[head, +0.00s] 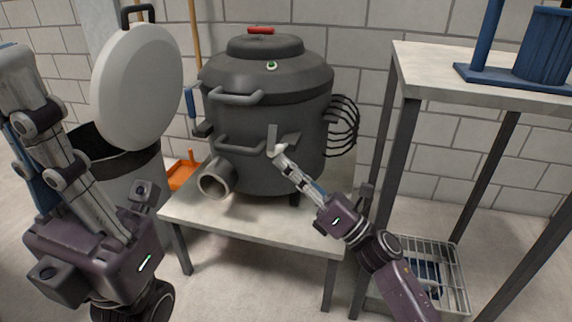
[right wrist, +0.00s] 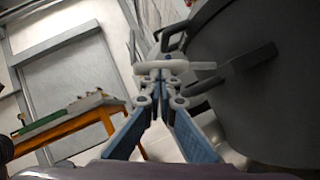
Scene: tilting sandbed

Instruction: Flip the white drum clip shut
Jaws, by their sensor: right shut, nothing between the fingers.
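A pale, upright clip plate (head: 272,134) shows on the front of the dark grey drum (head: 262,165), right of the middle handle; I take it for the white drum clip. My right gripper (head: 278,151) is shut and empty, its tips at the lower end of this plate. In the right wrist view the closed fingers (right wrist: 163,80) sit beside the drum wall (right wrist: 255,95), close to a pale bar (right wrist: 203,66). Whether they touch it I cannot tell. My left gripper (head: 22,80) is raised at the left, away from the drum; its finger gap is unclear.
The drum stands on a low table (head: 250,217) with a pipe outlet (head: 214,180) in front. A bin (head: 135,170) with a raised round lid (head: 138,88) stands left. A tall table (head: 440,62) with dark legs and a wire rack (head: 430,265) bound the right side.

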